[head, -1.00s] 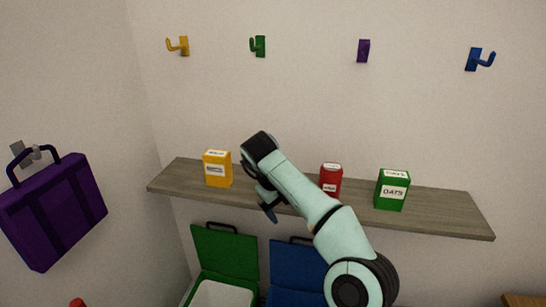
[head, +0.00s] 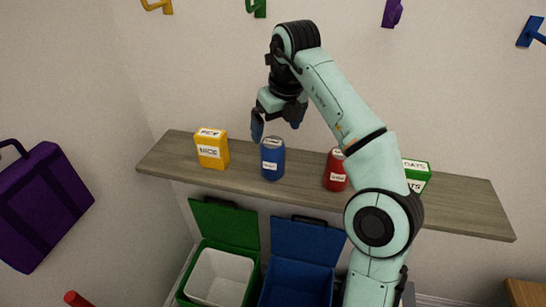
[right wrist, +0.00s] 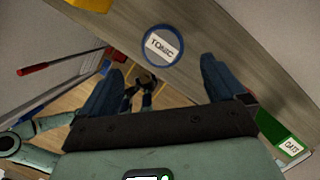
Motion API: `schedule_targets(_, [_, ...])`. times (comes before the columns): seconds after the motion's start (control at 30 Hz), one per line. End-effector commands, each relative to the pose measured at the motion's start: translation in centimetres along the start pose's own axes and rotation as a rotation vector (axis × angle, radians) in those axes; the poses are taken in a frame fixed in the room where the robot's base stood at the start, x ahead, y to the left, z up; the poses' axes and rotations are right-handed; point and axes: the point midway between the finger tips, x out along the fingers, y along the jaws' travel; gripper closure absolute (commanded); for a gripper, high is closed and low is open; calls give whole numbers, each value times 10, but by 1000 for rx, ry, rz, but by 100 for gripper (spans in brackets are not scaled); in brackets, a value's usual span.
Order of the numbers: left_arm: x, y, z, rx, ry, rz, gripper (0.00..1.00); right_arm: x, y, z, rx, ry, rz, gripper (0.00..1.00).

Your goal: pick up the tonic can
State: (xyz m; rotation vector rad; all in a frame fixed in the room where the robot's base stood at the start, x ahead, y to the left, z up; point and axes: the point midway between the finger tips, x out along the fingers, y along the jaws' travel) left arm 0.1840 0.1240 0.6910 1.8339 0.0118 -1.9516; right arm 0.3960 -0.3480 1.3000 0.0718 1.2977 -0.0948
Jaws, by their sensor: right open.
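The tonic can is a blue can (head: 273,160) with white labels, upright on the wall shelf between a yellow box and a red can. In the right wrist view its round top (right wrist: 162,46) has a blue rim and reads TONIC. My right gripper (head: 277,123) is open and empty, just above the can, with its fingers pointing down. In the right wrist view the can's top lies beyond the gap between the two fingertips (right wrist: 162,68), apart from both.
The grey wooden shelf (head: 460,203) also holds the yellow box (head: 212,150), the red can (head: 336,172) and a green oats box (head: 417,174), partly behind my arm. Open green (head: 223,222) and blue (head: 306,243) bins stand below. Wall hooks are above; a purple bag (head: 42,205) hangs left.

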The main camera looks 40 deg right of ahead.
Motion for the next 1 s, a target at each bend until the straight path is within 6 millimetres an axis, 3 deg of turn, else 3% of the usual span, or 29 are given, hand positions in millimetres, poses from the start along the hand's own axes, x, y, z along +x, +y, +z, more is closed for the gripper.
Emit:
schedule_targets(0.2, [0,0,0,0,1,0,57,37,0,0,1,4,-1,3])
schedule_targets(0.47, [0,0,0,0,1,0,57,56,-1,0,1,2,-1,3])
schedule_targets(0.7, [0,0,-1,1,1,0,57,91,-4,0,1,3,0,3])
schedule_targets(1.0, [0,0,-1,1,2,0,57,103,-3,1,0,0,0,3])
